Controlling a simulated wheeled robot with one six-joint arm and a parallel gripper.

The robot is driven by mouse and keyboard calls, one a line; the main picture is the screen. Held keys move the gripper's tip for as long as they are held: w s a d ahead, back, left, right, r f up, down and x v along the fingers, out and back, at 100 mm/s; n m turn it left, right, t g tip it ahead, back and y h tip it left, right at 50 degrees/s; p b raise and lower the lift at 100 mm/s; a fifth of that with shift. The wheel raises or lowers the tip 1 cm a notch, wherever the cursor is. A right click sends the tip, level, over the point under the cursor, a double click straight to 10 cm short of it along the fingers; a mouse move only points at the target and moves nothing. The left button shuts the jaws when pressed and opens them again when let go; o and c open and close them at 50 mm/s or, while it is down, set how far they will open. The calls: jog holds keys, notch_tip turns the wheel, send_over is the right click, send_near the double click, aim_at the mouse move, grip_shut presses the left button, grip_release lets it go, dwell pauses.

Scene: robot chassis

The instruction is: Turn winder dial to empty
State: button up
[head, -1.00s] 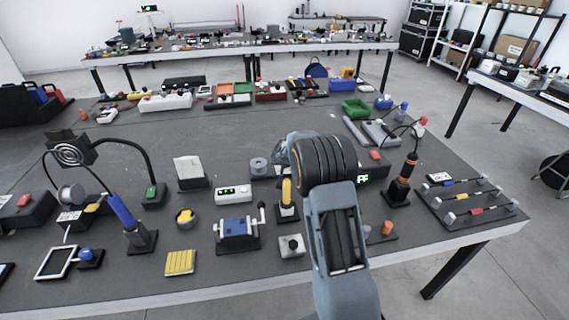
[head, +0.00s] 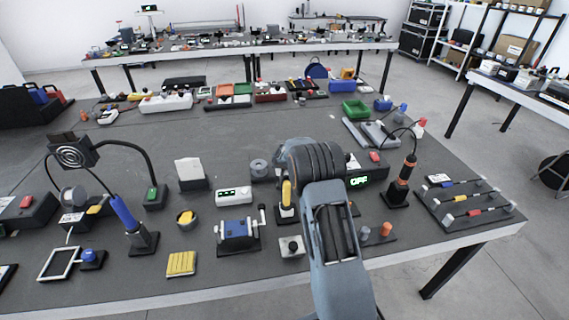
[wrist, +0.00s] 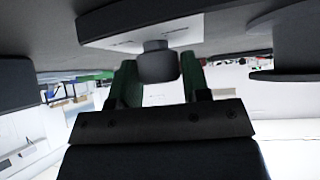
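A small pale box with a dark round knob, which appears to be the winder dial (head: 292,245), sits near the table's front edge in the head view, just left of my arm. Any setting marks on it are too small to read. In the wrist view a dark knob (wrist: 158,65) stands out from a pale plate (wrist: 130,25). My gripper (wrist: 157,82) shows there with its two green fingers apart, one on each side of the knob in the picture. Contact with the knob cannot be made out. My arm hides the gripper in the head view.
Left of the box is a blue-and-white device with a crank (head: 237,233). A yellow-handled tool on a stand (head: 286,200) is just behind it. A display reading OFF (head: 359,181) and an orange-topped peg (head: 386,230) are to the right of my arm.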

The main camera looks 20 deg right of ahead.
jog(key=c, duration=0.5)
